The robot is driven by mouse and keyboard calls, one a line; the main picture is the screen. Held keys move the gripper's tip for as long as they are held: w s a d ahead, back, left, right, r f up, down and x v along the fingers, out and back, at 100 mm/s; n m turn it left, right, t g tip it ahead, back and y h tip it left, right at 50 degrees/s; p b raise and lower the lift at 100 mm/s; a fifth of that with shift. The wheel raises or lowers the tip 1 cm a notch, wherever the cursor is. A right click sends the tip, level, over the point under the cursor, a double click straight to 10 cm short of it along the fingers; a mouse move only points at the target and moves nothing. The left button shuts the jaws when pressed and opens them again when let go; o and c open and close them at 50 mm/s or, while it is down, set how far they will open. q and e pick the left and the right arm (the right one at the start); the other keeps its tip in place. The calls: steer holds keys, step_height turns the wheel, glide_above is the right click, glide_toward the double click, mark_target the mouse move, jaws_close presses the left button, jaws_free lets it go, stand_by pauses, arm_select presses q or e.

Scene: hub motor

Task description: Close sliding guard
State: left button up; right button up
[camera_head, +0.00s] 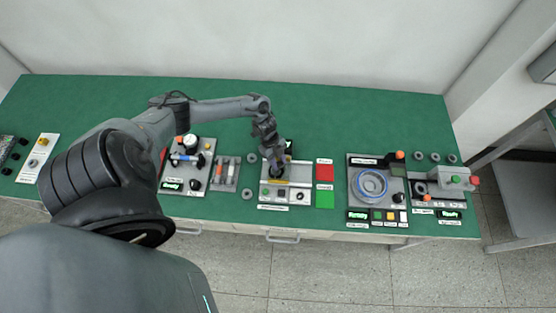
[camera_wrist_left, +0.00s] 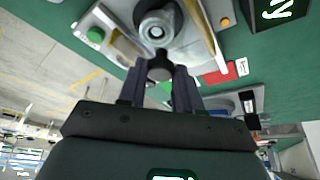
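The guard station (camera_head: 299,184) is a light grey panel in the middle of the bench, with a green button and a black knob. It also shows in the left wrist view, where a grey round fitting (camera_wrist_left: 158,28) sits between two tan rails. My left gripper (camera_head: 275,170) points down over the left part of this station and hides some of it. In the left wrist view its two dark fingers (camera_wrist_left: 160,78) are apart, with a dark round knob (camera_wrist_left: 160,67) between or just beyond the tips. Contact with the knob is unclear. My right gripper is not in view.
A red plate (camera_head: 325,175) and a green plate (camera_head: 325,199) lie just right of the station. A tool tray (camera_head: 226,174) and a panel with a valve (camera_head: 188,168) stand left. A panel with a blue ring (camera_head: 371,186) stands farther right. The bench's back is clear.

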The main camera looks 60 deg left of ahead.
arm_select(q)
jaws_close()
steer(key=shift+s+a+p, duration=0.3)
steer(key=shift+s+a, duration=0.15)
steer(key=shift+s, duration=0.3)
steer(key=o, duration=0.7)
jaws_free()
steer(key=shift+s+a, duration=0.1)
steer(key=w+v, duration=0.1)
steer(key=v, duration=0.9)
steer(key=shift+s+r, duration=0.35)
steer(key=shift+s, duration=0.15)
steer(key=shift+a, duration=0.15)
